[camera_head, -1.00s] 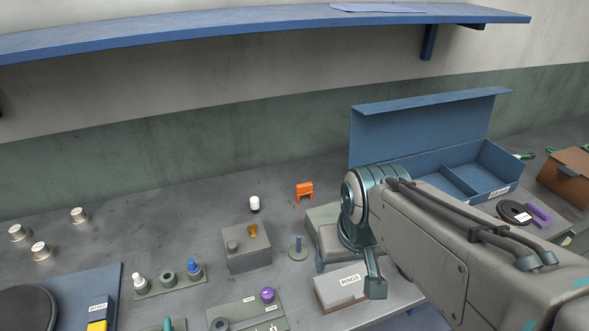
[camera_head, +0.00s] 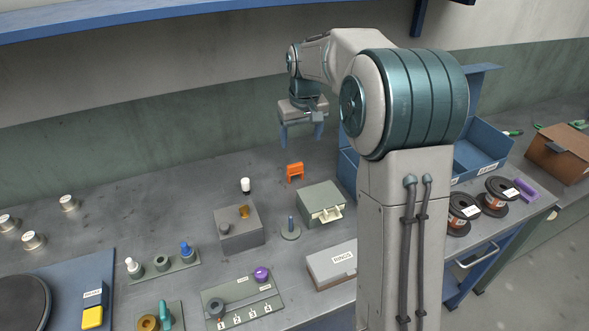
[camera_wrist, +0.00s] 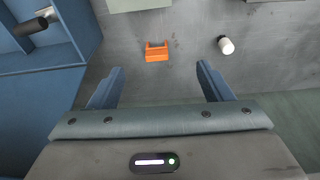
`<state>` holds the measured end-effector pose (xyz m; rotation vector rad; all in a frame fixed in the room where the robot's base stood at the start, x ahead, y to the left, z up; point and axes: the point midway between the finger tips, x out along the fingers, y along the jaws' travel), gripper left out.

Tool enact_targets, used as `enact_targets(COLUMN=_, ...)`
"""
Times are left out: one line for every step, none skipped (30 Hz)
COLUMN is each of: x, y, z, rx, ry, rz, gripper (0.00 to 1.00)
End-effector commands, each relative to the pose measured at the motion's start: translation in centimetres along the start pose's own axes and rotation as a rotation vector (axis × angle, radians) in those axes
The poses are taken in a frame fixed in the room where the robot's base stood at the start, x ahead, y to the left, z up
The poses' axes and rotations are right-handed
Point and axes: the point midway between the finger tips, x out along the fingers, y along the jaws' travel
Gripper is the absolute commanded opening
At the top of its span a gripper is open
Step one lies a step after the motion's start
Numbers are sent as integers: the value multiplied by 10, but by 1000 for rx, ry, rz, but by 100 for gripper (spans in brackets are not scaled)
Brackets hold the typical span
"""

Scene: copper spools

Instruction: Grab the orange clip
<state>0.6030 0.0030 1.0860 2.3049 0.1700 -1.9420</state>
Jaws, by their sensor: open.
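The orange clip (camera_head: 295,171) stands on the grey workbench behind the small green-grey box. It also shows in the wrist view (camera_wrist: 157,54), ahead of the fingers and roughly centred between them. My gripper (camera_head: 301,140) is open and empty, its two blue fingers pointing down above the bench near the clip. In the wrist view the gripper (camera_wrist: 160,80) has its fingers wide apart, and they do not touch the clip.
A white-topped bottle (camera_head: 245,185) stands left of the clip. A green-grey box (camera_head: 320,203) with a handle is in front. The blue compartment box (camera_head: 482,147) is at right; its wall (camera_wrist: 72,22) shows in the wrist view. A blue shelf (camera_head: 180,25) runs overhead.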

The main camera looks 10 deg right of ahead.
Motion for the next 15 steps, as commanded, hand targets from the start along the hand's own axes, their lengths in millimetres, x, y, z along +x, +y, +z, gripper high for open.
enact_targets(x=11, y=3, z=-13, rx=-4, ry=-6, rz=-5, gripper=73)
enact_targets(x=16, y=5, z=-20, rx=-7, ry=-8, rz=-7, gripper=73)
enact_targets(x=22, y=7, z=-28, rx=-10, ry=-11, rz=-11, gripper=73)
enact_targets(x=26, y=8, z=-33, rx=-13, ry=-12, rz=-13, gripper=73)
enact_targets(x=31, y=9, z=-38, rx=-15, ry=-14, rz=-15, gripper=73)
enact_targets(x=36, y=11, z=-44, rx=-19, ry=-15, rz=-17, gripper=73)
enact_targets(x=39, y=12, z=-48, rx=-21, ry=-15, rz=-19, gripper=73)
enact_targets(x=42, y=12, z=-51, rx=-22, ry=-16, rz=-21, gripper=73)
enact_targets(x=45, y=13, z=-55, rx=-24, ry=-16, rz=-22, gripper=73)
enact_targets(x=47, y=14, z=-57, rx=-25, ry=-17, rz=-23, gripper=73)
enact_targets(x=49, y=14, z=-58, rx=-26, ry=-18, rz=-24, gripper=73)
enact_targets(x=51, y=15, z=-60, rx=-26, ry=-18, rz=-25, gripper=73)
enact_targets(x=53, y=15, z=-61, rx=-27, ry=-19, rz=-26, gripper=73)
enact_targets(x=56, y=15, z=-62, rx=-27, ry=-19, rz=-26, gripper=73)
enact_targets(x=60, y=15, z=-62, rx=-27, ry=-21, rz=-27, gripper=73)
